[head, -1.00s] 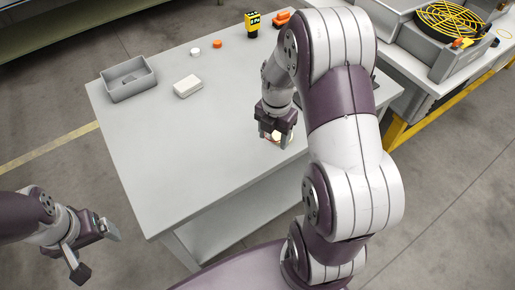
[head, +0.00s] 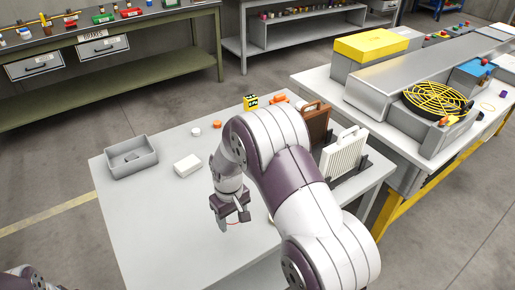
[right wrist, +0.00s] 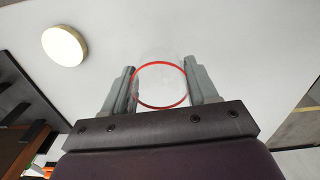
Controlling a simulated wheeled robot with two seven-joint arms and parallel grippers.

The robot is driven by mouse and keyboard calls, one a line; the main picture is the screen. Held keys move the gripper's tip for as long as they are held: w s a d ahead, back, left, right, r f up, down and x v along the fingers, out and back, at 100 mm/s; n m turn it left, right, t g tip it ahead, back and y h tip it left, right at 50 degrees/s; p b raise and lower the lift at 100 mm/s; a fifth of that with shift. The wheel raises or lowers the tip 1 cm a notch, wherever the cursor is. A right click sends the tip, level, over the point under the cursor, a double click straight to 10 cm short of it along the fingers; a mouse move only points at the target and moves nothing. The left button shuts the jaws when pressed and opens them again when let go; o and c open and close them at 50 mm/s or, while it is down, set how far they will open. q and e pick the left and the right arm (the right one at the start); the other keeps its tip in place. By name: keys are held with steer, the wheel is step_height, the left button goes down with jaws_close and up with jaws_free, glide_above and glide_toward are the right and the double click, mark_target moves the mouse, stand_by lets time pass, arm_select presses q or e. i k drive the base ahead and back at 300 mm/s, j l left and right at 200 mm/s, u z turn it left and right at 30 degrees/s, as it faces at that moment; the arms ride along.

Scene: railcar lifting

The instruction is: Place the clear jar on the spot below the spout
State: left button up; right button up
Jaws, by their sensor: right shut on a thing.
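The clear jar (right wrist: 160,88) is see-through with a red ring, and sits between the two grey fingers of my right gripper (right wrist: 163,88) in the right wrist view. In the head view my right gripper (head: 231,216) is shut on the jar, over the grey table (head: 150,230). Whether the jar touches the tabletop is hard to tell. A cream round disc (right wrist: 65,46) lies apart from the jar in the right wrist view. No spout can be made out. Only a bit of my left arm shows at the bottom left.
A grey open bin (head: 131,160), a white block (head: 187,165), small white and orange caps and a yellow-black device (head: 250,102) lie farther back. Brown and white finned panels (head: 343,150) stand to the right, partly behind my arm. The table's left front is clear.

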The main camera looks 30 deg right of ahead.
mark_target(488, 107)
steer(key=k+l, duration=0.1)
steer(key=l, duration=0.6)
steer(key=k+l, duration=0.1)
steer(key=l, duration=0.65)
steer(key=k+l, duration=0.1)
steer(key=l, duration=0.6)
steer(key=k+l, duration=0.1)
steer(key=l, duration=2.45)
steer(key=i+l, duration=0.1)
steer(key=l, duration=1.05)
steer(key=i+l, duration=0.1)
steer(key=l, duration=1.05)
steer(key=i+l, duration=0.4)
